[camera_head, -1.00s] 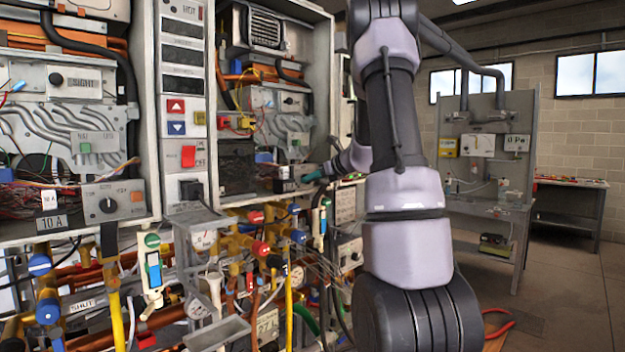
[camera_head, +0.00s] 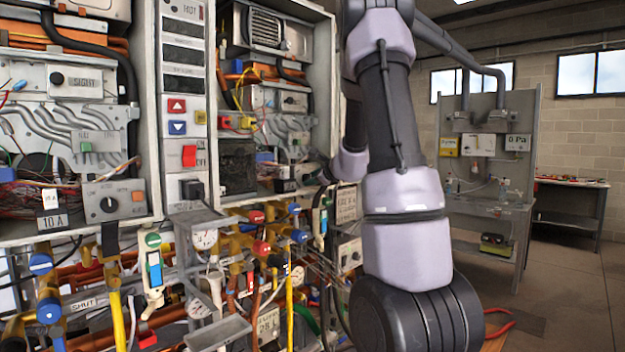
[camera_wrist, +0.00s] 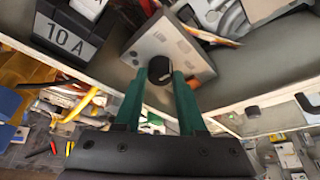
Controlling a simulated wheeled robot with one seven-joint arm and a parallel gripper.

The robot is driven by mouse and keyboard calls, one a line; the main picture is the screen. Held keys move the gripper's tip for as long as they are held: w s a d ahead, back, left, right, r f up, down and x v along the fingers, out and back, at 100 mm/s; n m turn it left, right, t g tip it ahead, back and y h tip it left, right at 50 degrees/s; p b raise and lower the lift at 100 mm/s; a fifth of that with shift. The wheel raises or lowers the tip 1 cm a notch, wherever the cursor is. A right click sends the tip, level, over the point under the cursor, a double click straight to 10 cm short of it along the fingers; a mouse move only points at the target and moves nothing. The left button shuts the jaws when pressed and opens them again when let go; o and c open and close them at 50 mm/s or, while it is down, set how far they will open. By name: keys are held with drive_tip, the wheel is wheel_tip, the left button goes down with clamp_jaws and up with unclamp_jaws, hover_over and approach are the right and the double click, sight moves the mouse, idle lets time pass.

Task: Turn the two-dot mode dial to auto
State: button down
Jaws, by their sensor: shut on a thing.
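In the wrist view, the black round mode dial (camera_wrist: 160,70) sits on the face of a light grey control box (camera_wrist: 176,45). The two green fingers of my gripper (camera_wrist: 159,74) lie on either side of the dial, and the gripper is shut on it. An orange button (camera_wrist: 193,83) shows beside the right finger. In the head view, my arm and the cabinet hide most of my gripper and this dial.
A "10 A" label (camera_wrist: 70,36) is close to the left finger. In the head view, a similar dial (camera_head: 108,205) is on the left heater. Pipes and valves, including a red-capped one (camera_head: 256,216), crowd below. The floor at right (camera_head: 570,290) is mostly clear.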

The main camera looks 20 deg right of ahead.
drive_tip(key=shift+n, duration=0.3)
idle(0.4)
drive_tip(key=shift+c, duration=2.4)
unclamp_jaws()
drive_tip(key=v, duration=1)
drive_tip(key=shift+s, duration=0.45)
drive_tip(key=shift+a, duration=0.1)
